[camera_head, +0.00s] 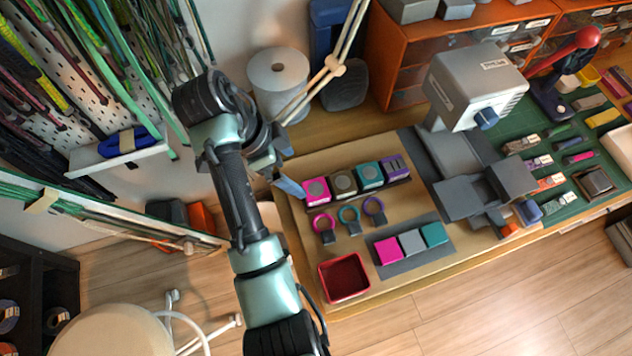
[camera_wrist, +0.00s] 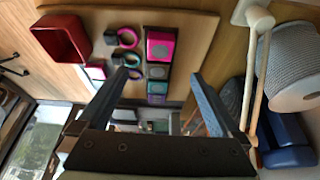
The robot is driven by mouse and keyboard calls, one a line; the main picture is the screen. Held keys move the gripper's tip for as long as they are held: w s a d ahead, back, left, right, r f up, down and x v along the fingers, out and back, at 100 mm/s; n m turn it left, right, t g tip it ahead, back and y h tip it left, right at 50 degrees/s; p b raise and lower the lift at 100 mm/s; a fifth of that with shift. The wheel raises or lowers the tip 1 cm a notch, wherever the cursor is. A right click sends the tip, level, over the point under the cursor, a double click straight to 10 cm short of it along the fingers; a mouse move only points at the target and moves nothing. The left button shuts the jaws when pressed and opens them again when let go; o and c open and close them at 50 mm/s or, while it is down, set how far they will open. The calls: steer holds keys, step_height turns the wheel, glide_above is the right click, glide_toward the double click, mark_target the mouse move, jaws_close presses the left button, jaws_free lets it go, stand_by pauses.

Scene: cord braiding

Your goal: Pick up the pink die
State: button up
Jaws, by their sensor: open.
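A pink block with a round face (camera_head: 316,190) stands at the left end of a row on a dark strip on the wooden board. It also shows in the wrist view (camera_wrist: 160,46), beyond my fingertips. A second, plain pink block (camera_head: 388,250) lies on a grey mat nearer the board's front edge. I cannot tell for sure which one is the die. My gripper (camera_head: 288,186) is beside the left end of the row, partly hidden by my arm. In the wrist view my gripper (camera_wrist: 158,80) is open, with nothing between its fingers.
Brown, teal (camera_head: 369,174) and purple blocks continue the row. Rings with dark tags (camera_head: 349,218) lie in front. A red tray (camera_head: 344,278) sits at the board's front left corner. A white spool (camera_head: 278,80) and wooden rods (camera_head: 322,72) stand behind. A grey machine (camera_head: 475,88) is at right.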

mark_target(316, 189)
steer(key=x, duration=1.1)
steer(key=shift+f, duration=0.35)
steer(key=shift+r, duration=0.1)
jaws_close()
